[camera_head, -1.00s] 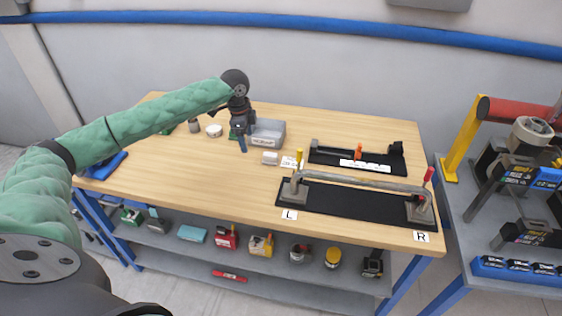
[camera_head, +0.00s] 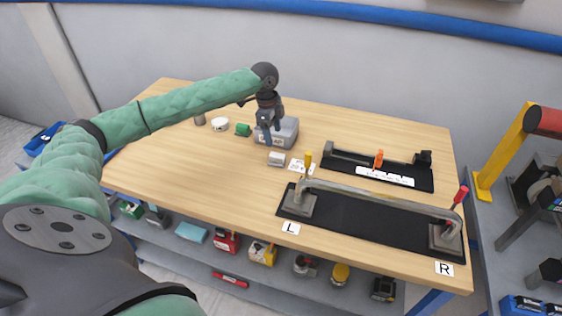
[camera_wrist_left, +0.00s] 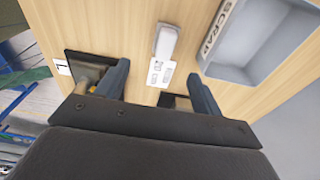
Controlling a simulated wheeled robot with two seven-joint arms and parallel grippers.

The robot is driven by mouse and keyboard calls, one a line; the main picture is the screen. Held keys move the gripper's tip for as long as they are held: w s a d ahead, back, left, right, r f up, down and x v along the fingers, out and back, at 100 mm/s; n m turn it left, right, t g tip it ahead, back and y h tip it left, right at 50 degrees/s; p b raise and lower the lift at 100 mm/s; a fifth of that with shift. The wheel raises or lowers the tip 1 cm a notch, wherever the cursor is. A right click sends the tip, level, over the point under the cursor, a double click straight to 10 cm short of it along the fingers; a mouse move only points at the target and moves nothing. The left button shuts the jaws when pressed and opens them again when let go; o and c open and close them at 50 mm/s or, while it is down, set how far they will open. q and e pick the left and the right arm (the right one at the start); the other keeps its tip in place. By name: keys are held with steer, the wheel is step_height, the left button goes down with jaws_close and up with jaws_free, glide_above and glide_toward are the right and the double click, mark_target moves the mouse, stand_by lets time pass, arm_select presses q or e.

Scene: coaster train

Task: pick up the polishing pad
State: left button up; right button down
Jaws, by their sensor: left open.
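A small pale block (camera_head: 276,158), which seems to be the polishing pad, lies on the wooden table beside a printed white card (camera_head: 301,167). It also shows in the left wrist view (camera_wrist_left: 165,40), ahead of and between the two fingers. My left gripper (camera_head: 268,140) is open and empty. It points down above the table, in front of the grey scrap bin (camera_head: 288,134) and just behind the block in the head view. Its dark fingers show in the left wrist view (camera_wrist_left: 158,72), apart from the block. My right gripper is not in view.
A green block (camera_head: 243,130) and a white round piece (camera_head: 220,125) stand left of the bin. A bent pipe (camera_head: 385,197) sits in a black fixture marked L and R at front right. Another black fixture (camera_head: 340,162) lies behind it. The table's left front is clear.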

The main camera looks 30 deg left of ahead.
mark_target(277, 155)
arm_select(q)
steer(key=f+b, duration=0.1)
steer(key=f, duration=0.1)
steer(key=f+b, duration=0.1)
steer(key=shift+w+f, duration=0.2)
steer(key=shift+f, duration=0.15)
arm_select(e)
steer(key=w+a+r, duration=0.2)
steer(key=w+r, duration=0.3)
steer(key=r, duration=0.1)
arm_select(q)
steer(key=shift+w+d+f+p, duration=0.15)
steer(key=shift+f+p, duration=0.2)
steer(key=shift+f, duration=0.9)
steer(key=shift+w+d+f+p, duration=0.15)
steer(key=shift+f+p, duration=0.5)
steer(key=shift+f, duration=0.6)
steer(key=shift+w+d+f+p, duration=0.15)
steer(key=shift+f+p, duration=0.5)
steer(key=shift+f, duration=0.6)
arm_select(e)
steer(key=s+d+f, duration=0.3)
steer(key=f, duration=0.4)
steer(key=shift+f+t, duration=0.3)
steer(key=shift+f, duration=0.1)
arm_select(q)
steer(key=shift+s, duration=0.1)
steer(key=shift+c, duration=0.2)
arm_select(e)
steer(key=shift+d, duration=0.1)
